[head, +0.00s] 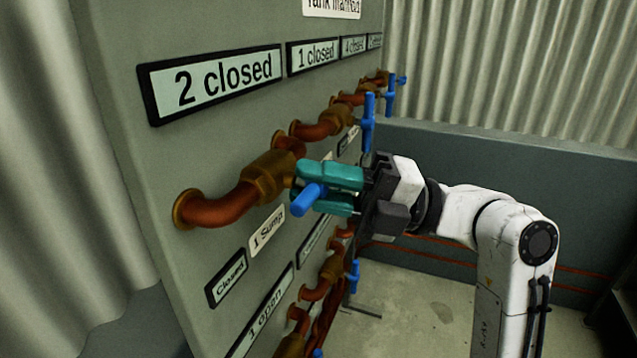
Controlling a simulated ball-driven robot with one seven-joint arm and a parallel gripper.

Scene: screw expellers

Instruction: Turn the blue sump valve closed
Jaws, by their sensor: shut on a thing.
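The blue sump valve handle (308,199) is on the nearest brass valve (268,176) of the upper row, above the label "1 Sump" (267,230). The handle points sideways toward the lower left of the picture, and part of it is hidden by the jaws. My gripper (328,189) has teal fingers, one above and one below the handle, and is shut on it. A small sign (227,278) below the valve reads "Closed".
The grey panel (150,170) carries more valves with blue handles (369,122) farther back, some upright. Signs above read "2 closed" (214,83) and "1 closed" (314,55). A lower pipe row runs beneath, with a blue handle (354,276). Floor (430,300) shows at right.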

